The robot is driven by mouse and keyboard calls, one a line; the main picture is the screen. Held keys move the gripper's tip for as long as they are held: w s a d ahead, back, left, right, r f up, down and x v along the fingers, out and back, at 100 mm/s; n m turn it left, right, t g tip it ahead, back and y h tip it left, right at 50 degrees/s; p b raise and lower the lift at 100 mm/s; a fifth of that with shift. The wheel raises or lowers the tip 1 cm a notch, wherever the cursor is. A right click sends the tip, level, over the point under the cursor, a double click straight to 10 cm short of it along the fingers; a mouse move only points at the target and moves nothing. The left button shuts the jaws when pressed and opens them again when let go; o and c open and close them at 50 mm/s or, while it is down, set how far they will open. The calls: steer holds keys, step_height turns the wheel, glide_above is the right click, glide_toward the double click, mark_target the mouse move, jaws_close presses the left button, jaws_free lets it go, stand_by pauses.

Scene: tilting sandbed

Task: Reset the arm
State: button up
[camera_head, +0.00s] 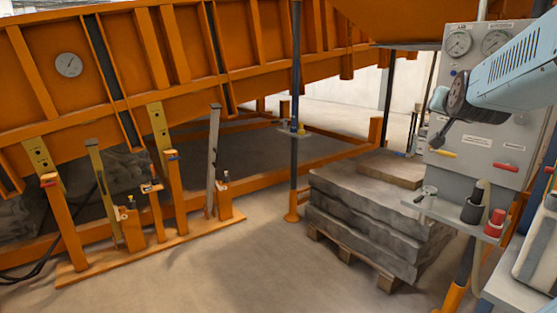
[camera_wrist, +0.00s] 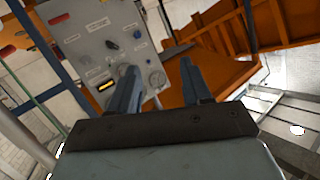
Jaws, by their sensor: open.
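My gripper (camera_wrist: 160,66) shows in the wrist view as two blue fingers standing apart, with nothing held between them. The grey control panel (camera_wrist: 95,42) lies beyond the left finger, and the orange sandbed frame (camera_wrist: 225,75) is beyond the right one. In the head view, my light-blue arm reaches in from the right edge, in front of the upper part of the grey panel (camera_head: 465,150). I cannot clearly make out the fingers in that view. The wrist picture is tilted, and the distance from my fingers to the panel is hard to judge.
The orange tilting bed (camera_head: 180,70) fills the upper left. A post rack (camera_head: 150,240) stands below it. Stone slabs (camera_head: 370,220) lie on a wooden pallet beside the panel. A small shelf (camera_head: 450,215) with cups juts from the panel. Open floor (camera_head: 240,275) lies at front centre.

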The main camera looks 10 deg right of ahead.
steer(key=s+a+f+n+g+y, duration=0.3)
steer(key=s+a+f+n+g, duration=0.1)
steer(key=s+a+f, duration=0.3)
steer(key=s+a+f+n+g+y, duration=0.3)
steer(key=s+a+f, duration=0.4)
steer(key=s+a, duration=0.4)
steer(key=a+g, duration=0.1)
steer(key=a, duration=0.3)
steer(key=shift+s+a+f+n, duration=0.25)
steer(key=shift+s+n, duration=0.05)
steer(key=shift+n, duration=0.1)
steer(key=shift+c, duration=0.6)
